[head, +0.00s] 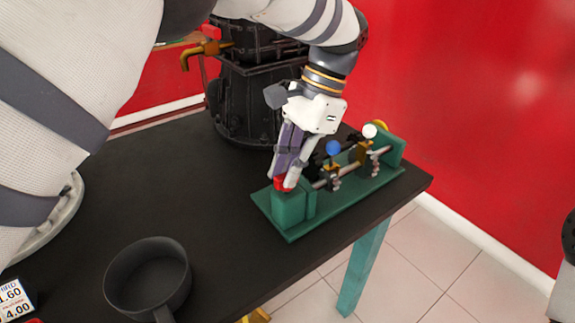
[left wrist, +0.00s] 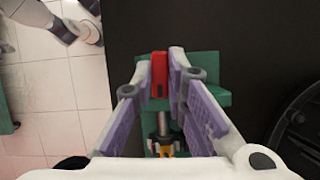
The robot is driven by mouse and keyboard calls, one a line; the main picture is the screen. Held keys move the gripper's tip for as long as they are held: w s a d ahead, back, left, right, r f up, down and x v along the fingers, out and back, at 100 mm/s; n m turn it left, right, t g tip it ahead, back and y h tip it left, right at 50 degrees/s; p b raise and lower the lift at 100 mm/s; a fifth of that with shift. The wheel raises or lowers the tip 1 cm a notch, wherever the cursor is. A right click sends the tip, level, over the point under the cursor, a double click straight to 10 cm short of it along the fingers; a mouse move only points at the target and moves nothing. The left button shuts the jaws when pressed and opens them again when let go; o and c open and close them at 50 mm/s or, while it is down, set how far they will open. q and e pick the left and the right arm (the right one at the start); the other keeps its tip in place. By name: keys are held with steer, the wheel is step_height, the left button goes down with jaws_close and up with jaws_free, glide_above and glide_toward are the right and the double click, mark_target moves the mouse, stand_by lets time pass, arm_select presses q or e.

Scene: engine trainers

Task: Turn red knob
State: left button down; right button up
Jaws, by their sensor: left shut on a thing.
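The red knob (head: 280,182) is at the near left end of the green trainer (head: 337,203), which stands on the black table. My left gripper (head: 285,180) reaches down from above and its fingers are shut on the red knob. In the left wrist view the red knob (left wrist: 159,72) sits between the two purple-padded fingertips (left wrist: 163,72). Part of the knob is hidden by the fingers. A blue knob (head: 333,147) and a white knob (head: 369,130) stand farther along the trainer. My right gripper is not in view.
A dark pan (head: 148,279) is at the table's near edge. A black engine-like machine (head: 247,95) stands behind the trainer. Price cards (head: 14,299) are at the lower left. The black table (head: 130,200) is clear between the pan and the machine. A red wall (head: 470,100) is behind.

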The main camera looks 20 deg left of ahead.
mark_target(304, 189)
arm_select(q)
steer(key=shift+m+t, duration=0.3)
steer(key=shift+m, duration=0.5)
steer(key=c, duration=1.6)
jaws_free()
steer(key=shift+d, duration=0.1)
steer(key=v, duration=0.7)
steer(key=shift+d+r, duration=0.15)
steer(key=shift+d, duration=0.05)
